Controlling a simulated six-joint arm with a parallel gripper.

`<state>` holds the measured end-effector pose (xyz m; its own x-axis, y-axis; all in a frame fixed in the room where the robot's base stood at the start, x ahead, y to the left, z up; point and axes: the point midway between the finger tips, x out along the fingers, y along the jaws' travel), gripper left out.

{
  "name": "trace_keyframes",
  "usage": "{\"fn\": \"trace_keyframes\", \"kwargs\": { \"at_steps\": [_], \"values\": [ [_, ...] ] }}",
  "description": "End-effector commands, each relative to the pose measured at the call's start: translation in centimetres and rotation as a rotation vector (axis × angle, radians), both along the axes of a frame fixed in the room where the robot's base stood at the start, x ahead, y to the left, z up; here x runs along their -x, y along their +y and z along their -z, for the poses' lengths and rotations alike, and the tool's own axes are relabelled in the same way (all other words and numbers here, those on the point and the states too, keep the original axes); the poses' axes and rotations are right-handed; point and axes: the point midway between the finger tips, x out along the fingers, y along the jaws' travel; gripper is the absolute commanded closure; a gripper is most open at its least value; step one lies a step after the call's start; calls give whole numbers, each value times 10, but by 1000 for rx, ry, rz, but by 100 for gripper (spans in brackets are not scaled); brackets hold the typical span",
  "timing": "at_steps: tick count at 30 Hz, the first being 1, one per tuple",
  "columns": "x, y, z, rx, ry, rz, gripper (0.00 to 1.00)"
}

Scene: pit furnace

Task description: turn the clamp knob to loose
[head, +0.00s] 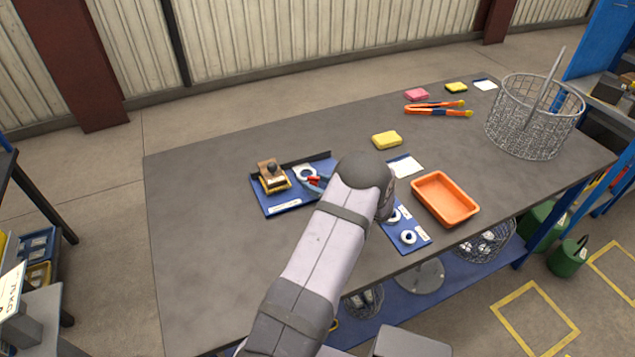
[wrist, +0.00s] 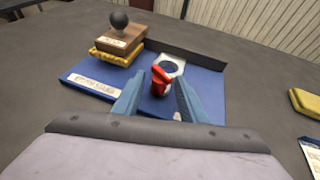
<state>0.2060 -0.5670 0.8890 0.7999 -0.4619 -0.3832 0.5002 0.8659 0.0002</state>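A red knob (wrist: 160,81) with a bar-like top stands on a blue board (wrist: 212,102) beside a pale ring-shaped part (wrist: 174,66); it appears to be the clamp knob. In the head view the red knob (head: 314,179) is small, partly hidden by my gripper (head: 318,184). In the wrist view my gripper (wrist: 158,92) is open, its two blue fingers apart on the left and right of the knob. The knob shows in the gap, a little beyond the fingers; I cannot tell whether either finger touches it. No loose or tight marking is readable.
A wooden block with a black ball (wrist: 119,30) sits on the board's left. A dark rail (wrist: 188,55) runs along the back edge. An orange tray (head: 445,199), yellow sponge (head: 387,140) and wire basket (head: 533,118) stand to the right. The table's left side is clear.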

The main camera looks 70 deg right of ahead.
Motion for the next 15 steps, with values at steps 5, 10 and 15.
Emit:
{"fn": "trace_keyframes", "kwargs": {
  "at_steps": [5, 10, 15],
  "values": [
    [0, 0, 0, 0, 0, 0, 62],
    [0, 0, 0, 0, 0, 0, 95],
    [-1, 0, 0, -1, -2, -1, 95]
  ]
}}
